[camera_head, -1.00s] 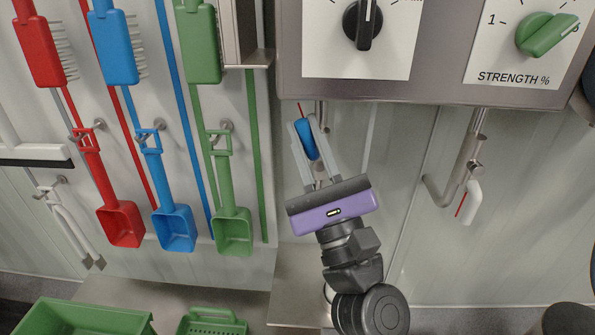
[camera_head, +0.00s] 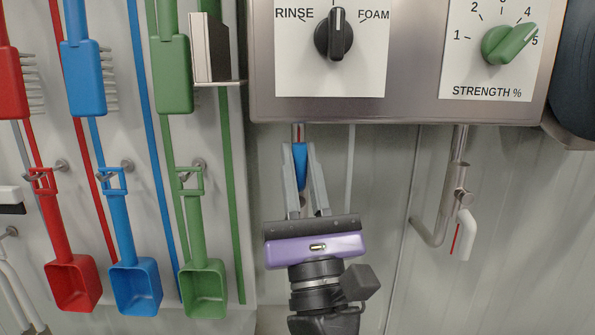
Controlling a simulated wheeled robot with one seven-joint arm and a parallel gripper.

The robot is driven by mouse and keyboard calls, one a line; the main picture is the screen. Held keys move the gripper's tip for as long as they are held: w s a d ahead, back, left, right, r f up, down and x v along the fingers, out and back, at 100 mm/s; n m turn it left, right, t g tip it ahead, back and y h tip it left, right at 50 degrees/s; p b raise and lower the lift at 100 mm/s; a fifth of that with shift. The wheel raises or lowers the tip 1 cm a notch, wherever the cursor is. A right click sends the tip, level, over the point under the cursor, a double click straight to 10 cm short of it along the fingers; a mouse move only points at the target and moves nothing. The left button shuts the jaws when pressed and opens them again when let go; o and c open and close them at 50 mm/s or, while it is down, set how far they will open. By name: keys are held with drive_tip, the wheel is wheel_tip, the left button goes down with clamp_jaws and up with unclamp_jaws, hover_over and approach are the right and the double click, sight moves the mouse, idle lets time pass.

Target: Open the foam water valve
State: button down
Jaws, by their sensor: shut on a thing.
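A blue valve lever (camera_head: 300,165) hangs below the left part of the control box, on a pipe that is mostly hidden behind my gripper. My gripper (camera_head: 302,152) reaches up from below with its two fingers on either side of the blue lever, shut on it. The lever stands about upright between the fingers. A white valve lever (camera_head: 464,234) with a red line hangs on the bent pipe to the right. Neither lever has a readable label in view.
The steel control box (camera_head: 415,70) is just above the fingers. It carries a black RINSE/FOAM knob (camera_head: 333,35), pointing up, and a green STRENGTH % knob (camera_head: 508,43). Red, blue and green brushes and scoops (camera_head: 204,288) hang at the left. The wall between the pipes is clear.

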sight(301, 176)
drive_tip(key=c, duration=1.3)
unclamp_jaws()
drive_tip(key=shift+c, duration=0.2)
drive_tip(key=b+v, duration=0.2)
drive_tip(key=v, duration=0.5)
drive_tip(key=shift+w+f+b, duration=0.1)
drive_tip(key=shift+w+b, duration=0.05)
drive_tip(key=shift+b, duration=0.15)
drive_tip(key=shift+s+f, duration=0.25)
drive_tip(key=shift+s, duration=0.15)
